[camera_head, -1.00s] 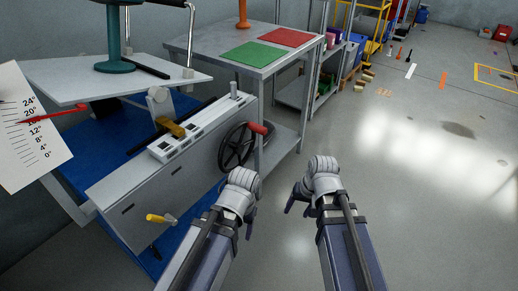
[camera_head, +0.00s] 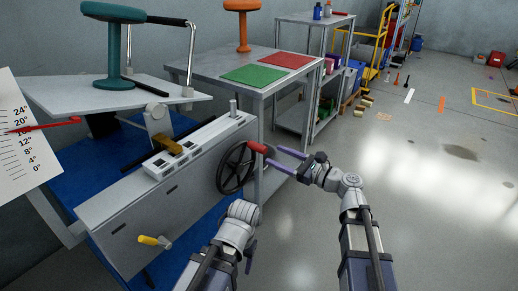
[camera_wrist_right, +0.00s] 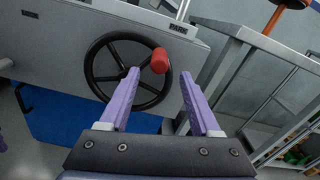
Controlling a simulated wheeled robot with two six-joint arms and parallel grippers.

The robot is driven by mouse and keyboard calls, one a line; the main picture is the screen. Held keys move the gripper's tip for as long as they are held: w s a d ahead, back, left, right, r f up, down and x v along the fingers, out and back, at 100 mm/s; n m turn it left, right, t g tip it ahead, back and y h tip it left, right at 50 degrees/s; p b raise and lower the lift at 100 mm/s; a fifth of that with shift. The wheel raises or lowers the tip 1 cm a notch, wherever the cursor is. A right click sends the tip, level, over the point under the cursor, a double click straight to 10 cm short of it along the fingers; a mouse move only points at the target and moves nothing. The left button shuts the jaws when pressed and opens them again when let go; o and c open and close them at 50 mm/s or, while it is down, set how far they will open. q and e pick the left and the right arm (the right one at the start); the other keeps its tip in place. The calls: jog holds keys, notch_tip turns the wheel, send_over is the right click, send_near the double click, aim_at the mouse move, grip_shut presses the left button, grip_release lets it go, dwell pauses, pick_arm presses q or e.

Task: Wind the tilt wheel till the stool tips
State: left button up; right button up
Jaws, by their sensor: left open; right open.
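The black tilt wheel (camera_head: 236,168) with its red knob (camera_head: 257,147) is on the grey bench's right end; both also show in the right wrist view, wheel (camera_wrist_right: 92,66) and knob (camera_wrist_right: 160,61). My right gripper (camera_head: 274,155) is open, its purple fingers pointing at the knob. In the wrist view the knob appears between the fingertips (camera_wrist_right: 160,74); contact is unclear. The teal stool (camera_head: 114,48) stands upright on the tilt plate (camera_head: 60,97). The dial (camera_head: 18,150) has a red pointer (camera_head: 45,126) crossing between 20° and 12°. My left gripper (camera_head: 250,256) is low, its fingers mostly hidden.
A yellow-handled crank (camera_head: 150,241) sticks out of the bench front. A metal table (camera_head: 205,68) with green and red mats and an orange stool (camera_head: 242,25) stands behind the wheel.

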aim_at(266, 152)
jog(key=shift+x, duration=3.95)
jog(key=shift+c, duration=0.2)
grip_shut()
